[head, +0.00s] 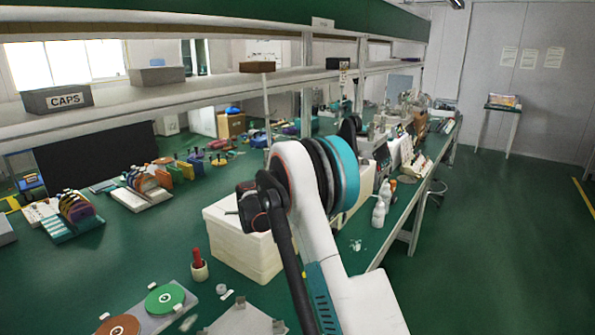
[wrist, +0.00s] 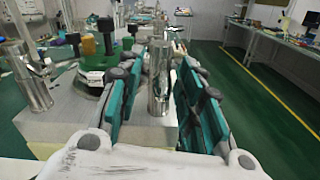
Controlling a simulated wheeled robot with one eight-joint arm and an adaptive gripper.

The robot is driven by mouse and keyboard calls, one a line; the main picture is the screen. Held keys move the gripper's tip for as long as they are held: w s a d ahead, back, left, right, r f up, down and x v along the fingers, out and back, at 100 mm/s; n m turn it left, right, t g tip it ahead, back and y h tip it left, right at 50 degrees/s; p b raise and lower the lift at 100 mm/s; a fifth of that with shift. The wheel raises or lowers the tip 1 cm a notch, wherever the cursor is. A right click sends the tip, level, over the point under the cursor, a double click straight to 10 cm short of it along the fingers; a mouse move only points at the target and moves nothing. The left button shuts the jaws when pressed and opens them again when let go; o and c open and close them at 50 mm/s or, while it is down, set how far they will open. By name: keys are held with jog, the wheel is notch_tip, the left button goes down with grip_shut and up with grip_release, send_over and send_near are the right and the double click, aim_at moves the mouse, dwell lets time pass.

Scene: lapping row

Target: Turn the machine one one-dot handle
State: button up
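My gripper (wrist: 162,92) is open in the wrist view, with teal pads on its left and right fingers. A shiny upright metal cylinder (wrist: 159,75) shows between the fingers; I cannot tell whether it is inside the grip or just beyond. A second metal cylinder (wrist: 28,78) stands at the left on a pale block. A green machine part with a dark knob (wrist: 106,35) is behind, left of centre. No dot marks are readable, so I cannot tell which part is the one-dot handle. In the head view my arm hides the gripper.
A shelf above holds a CAPS box (head: 57,98).

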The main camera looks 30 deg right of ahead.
jog(key=shift+a, duration=0.1)
jog(key=v, duration=1.2)
